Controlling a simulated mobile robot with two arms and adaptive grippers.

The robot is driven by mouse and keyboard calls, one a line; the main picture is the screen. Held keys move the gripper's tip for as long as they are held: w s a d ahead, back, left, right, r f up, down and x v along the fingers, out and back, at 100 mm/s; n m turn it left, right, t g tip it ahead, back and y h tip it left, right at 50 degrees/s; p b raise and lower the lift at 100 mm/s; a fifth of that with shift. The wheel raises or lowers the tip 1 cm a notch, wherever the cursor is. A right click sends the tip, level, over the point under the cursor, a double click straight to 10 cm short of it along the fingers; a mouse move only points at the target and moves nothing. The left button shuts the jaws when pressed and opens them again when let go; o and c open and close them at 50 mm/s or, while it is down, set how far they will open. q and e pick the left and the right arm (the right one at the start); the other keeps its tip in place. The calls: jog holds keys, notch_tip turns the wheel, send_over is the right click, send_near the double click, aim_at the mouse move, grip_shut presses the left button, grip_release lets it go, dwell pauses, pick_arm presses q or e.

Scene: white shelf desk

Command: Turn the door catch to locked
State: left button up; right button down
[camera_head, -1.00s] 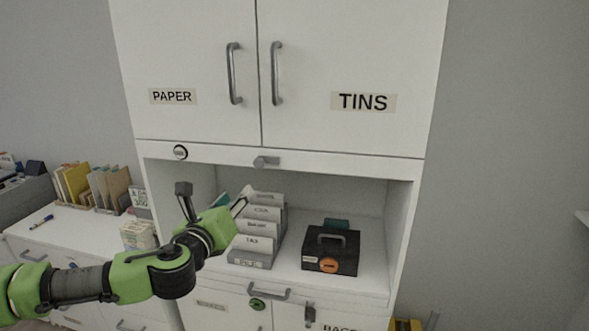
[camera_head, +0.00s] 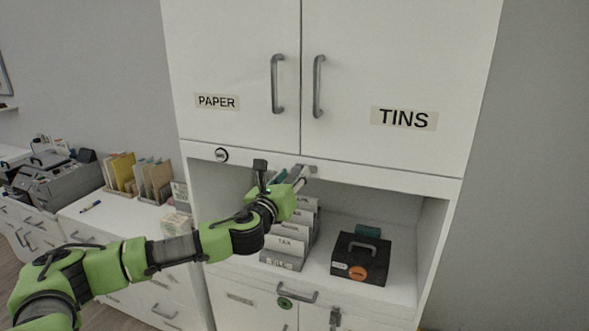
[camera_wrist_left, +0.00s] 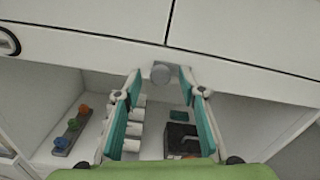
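The door catch (camera_head: 311,169) is a small grey knob on the white rail under the upper doors, just below their seam. In the head view it is partly covered by my left gripper (camera_head: 280,176), which reaches up to it from the lower left. Nothing is seen between the fingers, and I cannot tell whether a finger touches the catch. The PAPER door (camera_head: 235,60) and TINS door (camera_head: 400,65) are closed. My right gripper is not in view.
Under the rail, an open niche holds a file rack (camera_head: 285,262) and a black box with an orange disc (camera_head: 360,260). A round black-ringed fitting (camera_head: 222,155) sits on the rail to the left. A lower cabinet has a grey handle (camera_head: 298,292) and a latch (camera_head: 336,318).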

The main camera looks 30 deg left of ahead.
pick_arm(q)
jog(key=shift+w+a, duration=0.1)
jog(key=shift+w, duration=0.6)
grip_shut()
